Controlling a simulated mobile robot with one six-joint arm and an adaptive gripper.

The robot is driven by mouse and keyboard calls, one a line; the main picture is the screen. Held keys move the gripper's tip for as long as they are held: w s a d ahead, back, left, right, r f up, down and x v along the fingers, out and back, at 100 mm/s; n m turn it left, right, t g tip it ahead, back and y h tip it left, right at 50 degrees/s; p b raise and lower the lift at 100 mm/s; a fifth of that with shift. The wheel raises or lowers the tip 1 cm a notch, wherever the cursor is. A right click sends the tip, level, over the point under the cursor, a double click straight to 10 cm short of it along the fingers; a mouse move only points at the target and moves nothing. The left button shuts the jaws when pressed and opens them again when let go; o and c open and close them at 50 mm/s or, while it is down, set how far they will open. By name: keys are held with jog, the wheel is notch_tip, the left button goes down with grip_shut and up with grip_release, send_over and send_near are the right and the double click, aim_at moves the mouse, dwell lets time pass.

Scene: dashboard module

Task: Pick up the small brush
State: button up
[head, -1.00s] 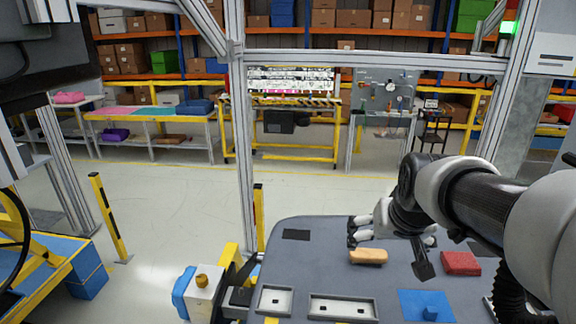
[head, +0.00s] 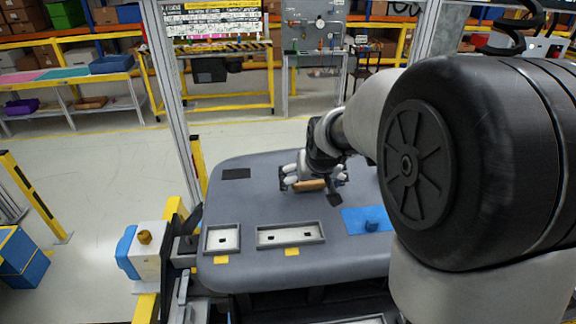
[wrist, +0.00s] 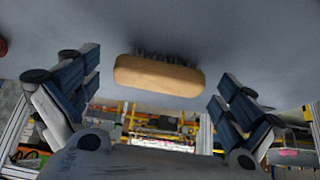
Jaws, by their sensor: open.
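The small brush (wrist: 158,76) has a tan wooden back and dark bristles. In the wrist view it lies on the grey table top between and ahead of my open fingers. In the head view the brush (head: 310,185) shows just under my gripper (head: 305,180), partly covered by it. In the wrist view my gripper (wrist: 158,88) is open, with one finger on each side of the brush and a gap on both sides. I see no contact with the brush.
The grey table (head: 225,205) also bears a small tray (head: 222,239), a longer tray (head: 290,235) and a blue mat (head: 352,222) with a blue piece on it. A dark patch (head: 236,174) lies at the back left. A metal post (head: 175,100) stands behind the table.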

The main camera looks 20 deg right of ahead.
jog(key=shift+f, duration=0.1)
jog(key=shift+c, duration=0.4)
jog(key=c, duration=1)
